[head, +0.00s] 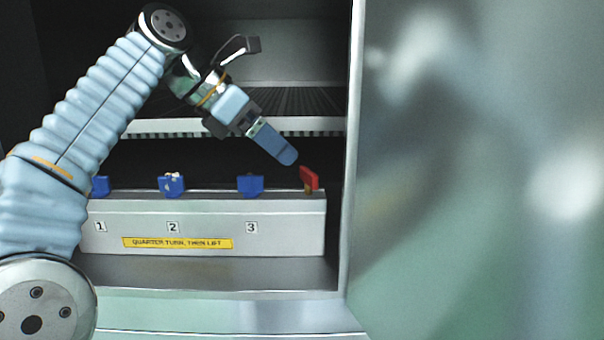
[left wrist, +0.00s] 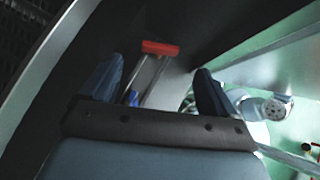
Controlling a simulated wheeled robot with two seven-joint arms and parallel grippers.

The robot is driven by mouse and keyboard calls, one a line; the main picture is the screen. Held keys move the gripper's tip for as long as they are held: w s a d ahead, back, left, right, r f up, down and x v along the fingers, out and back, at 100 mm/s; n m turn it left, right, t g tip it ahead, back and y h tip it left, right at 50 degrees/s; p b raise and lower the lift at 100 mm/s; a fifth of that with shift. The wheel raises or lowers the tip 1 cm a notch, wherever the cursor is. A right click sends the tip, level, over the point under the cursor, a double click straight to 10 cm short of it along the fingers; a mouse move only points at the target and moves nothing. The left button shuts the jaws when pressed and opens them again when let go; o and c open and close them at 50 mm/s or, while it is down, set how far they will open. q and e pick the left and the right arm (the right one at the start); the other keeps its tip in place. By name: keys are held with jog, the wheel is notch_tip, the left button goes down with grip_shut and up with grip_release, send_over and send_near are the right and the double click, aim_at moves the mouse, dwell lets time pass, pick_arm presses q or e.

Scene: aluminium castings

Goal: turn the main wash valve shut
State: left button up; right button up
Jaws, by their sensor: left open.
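The red valve handle (head: 309,179) stands on a brass-coloured stem at the right end of the grey valve block (head: 200,219), inside the cabinet. I take it for the main wash valve; I see no label by it. In the head view the handle is tilted. My left gripper (head: 284,154) is just up and left of the handle, with a visible gap; one finger hides the other. In the left wrist view its two fingers (left wrist: 156,82) are open and empty, and the red handle (left wrist: 160,48) shows beyond them, between their lines. My right gripper is not in view.
Blue handles marked 1 (head: 101,186), 2 (head: 172,184) and 3 (head: 250,184) line the block. A yellow label (head: 177,243) reads "QUARTER TURN, THEN LIFT". A rack edge (head: 300,126) runs above. The cabinet's metal side (head: 350,150) stands close right of the red handle.

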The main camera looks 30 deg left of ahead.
aim_at(305, 170)
pick_arm(q)
jog(key=b+x, duration=0.1)
jog(key=x, duration=0.6)
jog(key=shift+w+d+f+b, duration=0.15)
jog(key=shift+d+f+b, duration=0.05)
jog(key=shift+f+b, duration=0.15)
jog(key=c, duration=1.1)
jog(key=shift+o, duration=0.2)
jog(key=shift+r+p, duration=0.2)
jog(key=shift+p, duration=0.15)
jog(key=m+p, duration=0.1)
jog(key=p, duration=0.1)
jog(key=m+g+h+p, duration=0.1)
jog(key=shift+w+a+r+m+g+h+p, duration=0.2)
jog(key=shift+m+g+h+p, duration=0.1)
jog(key=shift+m+p, duration=0.1)
jog(key=shift+f+m+g+h, duration=0.4)
jog(key=shift+m+g, duration=0.1)
jog(key=shift+m, duration=0.3)
jog(key=shift+r, duration=0.1)
